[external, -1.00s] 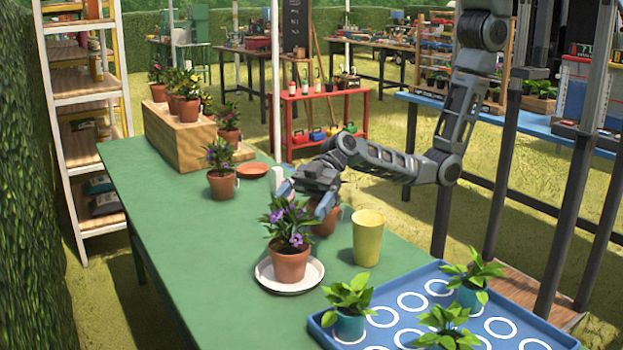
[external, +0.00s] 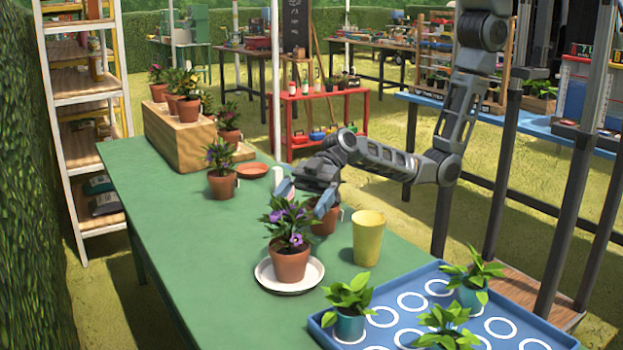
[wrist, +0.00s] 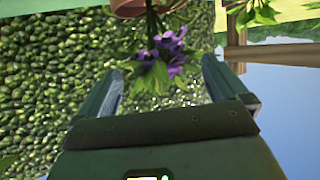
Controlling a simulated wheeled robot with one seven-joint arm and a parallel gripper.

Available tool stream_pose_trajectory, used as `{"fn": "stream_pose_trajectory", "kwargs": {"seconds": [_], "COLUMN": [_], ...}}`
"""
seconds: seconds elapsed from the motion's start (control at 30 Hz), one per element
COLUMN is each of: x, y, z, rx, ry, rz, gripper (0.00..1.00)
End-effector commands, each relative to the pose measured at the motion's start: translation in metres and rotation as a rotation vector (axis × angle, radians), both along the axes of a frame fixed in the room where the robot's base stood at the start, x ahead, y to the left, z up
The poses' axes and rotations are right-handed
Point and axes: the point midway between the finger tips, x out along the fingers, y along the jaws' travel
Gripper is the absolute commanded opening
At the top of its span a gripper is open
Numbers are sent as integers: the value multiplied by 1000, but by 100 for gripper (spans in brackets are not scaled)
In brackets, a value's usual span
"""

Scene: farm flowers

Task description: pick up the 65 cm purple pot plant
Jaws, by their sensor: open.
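A plant with purple flowers in a terracotta pot (external: 291,265) stands on a white saucer at the front of the green table. Another terracotta pot (external: 324,222) stands just behind it, its plant mostly hidden by my gripper (external: 308,200). A further purple-flowered plant (external: 220,172) stands farther back. My gripper is open and empty in the external view. In the wrist view, a purple-flowered plant (wrist: 165,55) shows upside down between the spread fingers of my gripper (wrist: 160,82), its pot at the top edge. I cannot tell which plant this is, and no height label is readable.
A yellow cup (external: 367,238) stands right of the front plant. A blue tray (external: 408,318) with several leafy pots fills the near right. An orange saucer (external: 252,170) and a wooden riser (external: 165,138) with pots are farther back. The table's left side is clear.

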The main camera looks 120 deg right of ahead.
Motion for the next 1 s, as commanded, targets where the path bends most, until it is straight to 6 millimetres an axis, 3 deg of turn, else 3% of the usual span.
{"fn": "stream_pose_trajectory", "kwargs": {"seconds": [0.67, 0.77, 0.93, 1.0], "x": [0, 0, 1, -5], "y": [0, 0, 0, 0], "z": [0, 9, 52, 41], "rx": [0, -1, -2, -67], "ry": [0, -3, -9, -19], "rz": [0, 1, 0, -3], "gripper": [100, 100, 100, 100]}}
